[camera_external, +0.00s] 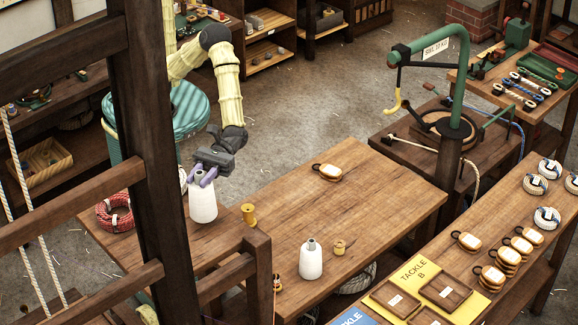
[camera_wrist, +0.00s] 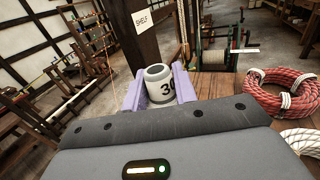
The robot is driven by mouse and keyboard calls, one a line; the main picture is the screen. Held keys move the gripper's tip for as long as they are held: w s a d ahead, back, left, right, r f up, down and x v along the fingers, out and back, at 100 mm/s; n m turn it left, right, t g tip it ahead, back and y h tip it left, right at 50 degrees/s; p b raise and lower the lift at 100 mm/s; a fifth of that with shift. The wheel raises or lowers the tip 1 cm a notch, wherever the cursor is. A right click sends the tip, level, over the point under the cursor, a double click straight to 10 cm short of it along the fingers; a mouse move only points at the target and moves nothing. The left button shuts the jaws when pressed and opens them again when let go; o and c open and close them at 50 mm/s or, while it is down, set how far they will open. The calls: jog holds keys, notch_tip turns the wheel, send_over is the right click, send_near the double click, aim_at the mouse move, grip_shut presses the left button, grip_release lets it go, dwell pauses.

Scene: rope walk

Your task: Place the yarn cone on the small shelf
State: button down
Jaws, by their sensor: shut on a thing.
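A white yarn cone (camera_external: 203,205) stands upright under my gripper (camera_external: 202,178) at the left end of the wooden table. The purple fingers are shut around its narrow top. In the wrist view, the cone's top (camera_wrist: 160,84), with part of a dark number, shows between the fingers. I cannot tell whether its base touches the table or is slightly above it. A second white cone (camera_external: 311,262) stands apart near the table's front edge. A sign reading SHELF (camera_wrist: 142,22) is on a dark post in the wrist view; the small shelf itself is not clearly visible.
The wooden table (camera_external: 262,205) has clear room in its middle. A dark post (camera_external: 165,160) stands in the foreground.

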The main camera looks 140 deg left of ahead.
aim_at(194, 194)
notch_tip(194, 194, down, 3)
jog(key=shift+w+r+p, duration=0.1)
jog(key=shift+r+p, duration=0.1)
jog(key=shift+p, duration=0.2)
jog(key=shift+f+b, duration=0.2)
jog(key=shift+b, duration=0.1)
jog(key=c, duration=1.1)
grip_release()
jog(key=shift+r, duration=0.1)
